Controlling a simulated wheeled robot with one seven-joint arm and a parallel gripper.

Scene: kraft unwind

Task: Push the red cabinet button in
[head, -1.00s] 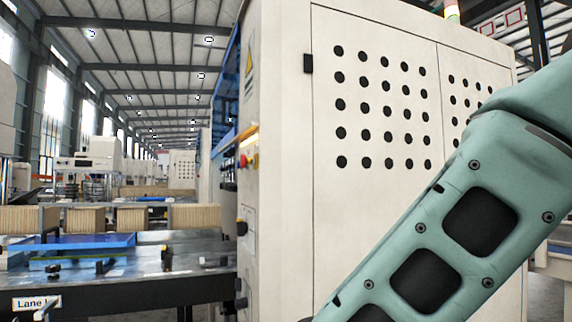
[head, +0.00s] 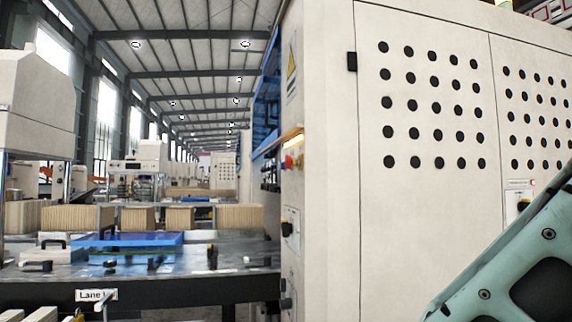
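The white cabinet (head: 330,230) stands large in the middle and right of the head view. On its narrow left side a small red button (head: 289,162) shows, seen at a steep angle, with a yellow or orange part beside it. A small panel with a tiny red light (head: 532,183) is on the cabinet's front at the far right, partly cut off by my arm. My arm shows at the lower right, and my gripper is outside the picture.
A dark table with a "Lane" label (head: 95,295) stands left of the cabinet. It carries a blue tray (head: 130,239) and small black clamps. Cardboard-coloured stacks (head: 137,219) stand behind it. A white machine (head: 38,115) is at the far left.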

